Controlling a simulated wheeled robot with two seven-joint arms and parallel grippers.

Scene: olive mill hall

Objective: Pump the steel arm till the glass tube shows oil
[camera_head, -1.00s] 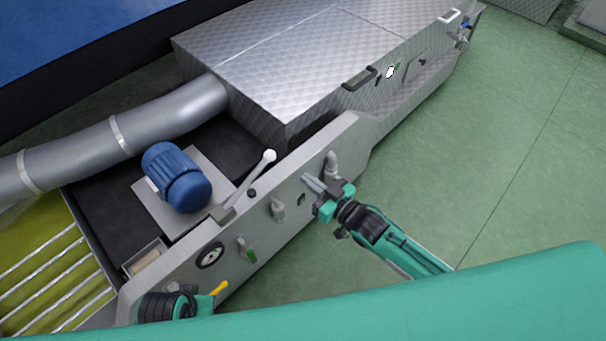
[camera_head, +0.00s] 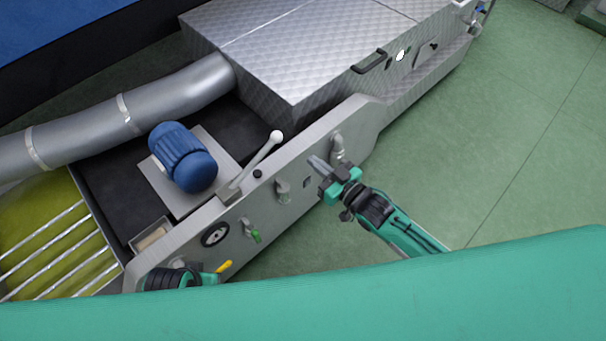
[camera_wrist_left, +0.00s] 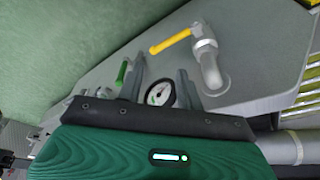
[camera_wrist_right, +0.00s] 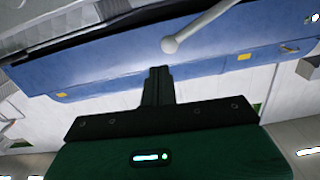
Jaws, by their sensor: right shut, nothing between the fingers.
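The steel arm (camera_head: 259,158) is a slim lever with a pale ball knob, slanting up from the machine's side panel beside the blue motor. Its knob also shows in the right wrist view (camera_wrist_right: 170,45), just beyond the fingertips. My right gripper (camera_head: 314,161) is shut and empty, to the right of the knob and apart from it. My left gripper (camera_wrist_left: 158,80) is open and empty, in front of the panel near the round gauge (camera_wrist_left: 160,93); in the head view its fingers are hard to make out. I cannot make out a glass tube or any oil in it.
The panel carries a green-handled valve (camera_head: 252,232), a yellow-handled valve (camera_head: 223,267) and an elbow pipe (camera_head: 338,145) close to my right gripper. A blue motor (camera_head: 185,158) and a large grey pipe (camera_head: 80,130) lie behind. Green floor (camera_head: 510,150) is clear at right.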

